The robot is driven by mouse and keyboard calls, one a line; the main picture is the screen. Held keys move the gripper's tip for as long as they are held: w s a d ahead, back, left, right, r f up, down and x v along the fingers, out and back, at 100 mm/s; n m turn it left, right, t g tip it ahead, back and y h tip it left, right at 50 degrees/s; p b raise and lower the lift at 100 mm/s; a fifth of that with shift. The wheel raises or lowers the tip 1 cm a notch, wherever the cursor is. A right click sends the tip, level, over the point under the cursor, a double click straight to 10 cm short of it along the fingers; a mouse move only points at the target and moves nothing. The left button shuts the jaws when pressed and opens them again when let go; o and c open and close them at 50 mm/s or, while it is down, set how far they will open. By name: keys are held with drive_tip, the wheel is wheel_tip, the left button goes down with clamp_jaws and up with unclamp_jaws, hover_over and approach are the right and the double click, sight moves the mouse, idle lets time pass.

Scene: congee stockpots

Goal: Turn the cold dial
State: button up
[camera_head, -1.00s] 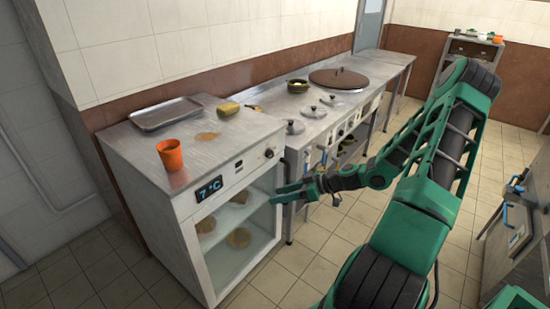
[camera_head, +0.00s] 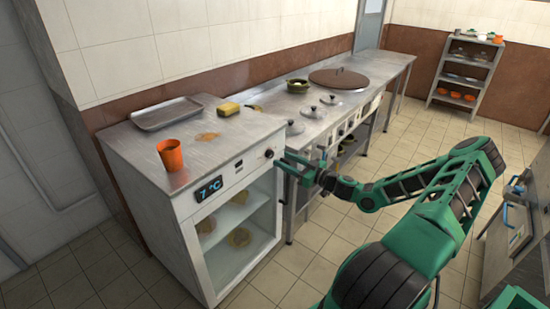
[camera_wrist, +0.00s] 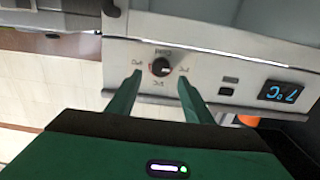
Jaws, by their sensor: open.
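The cold dial (camera_head: 269,153) is a small dark round knob on the upper front panel of the refrigerated cabinet (camera_head: 236,172). In the wrist view the dial (camera_wrist: 160,67) shows a reddish mark on its face and has printed labels around it. My gripper (camera_head: 279,164) is at the panel in the head view. In the wrist view my gripper (camera_wrist: 158,80) has its two green fingers open, one on each side of the dial, with gaps between. Whether the fingertips reach the dial's depth I cannot tell. The display (camera_head: 209,188) reads 7 °C.
An orange cup (camera_head: 170,155), a metal tray (camera_head: 167,113) and a yellow sponge-like block (camera_head: 228,109) are on the cabinet top. The stove counter (camera_head: 330,108) with several lidded pots adjoins it on the right. Open tiled floor lies in front.

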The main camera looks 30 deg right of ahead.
sight(272, 154)
drive_tip(key=shift+x, duration=2.7)
drive_tip(key=shift+c, duration=0.4)
drive_tip(key=c, duration=0.9)
drive_tip(key=shift+d, duration=0.2)
drive_tip(key=shift+c, duration=0.2)
drive_tip(key=shift+a, duration=0.15)
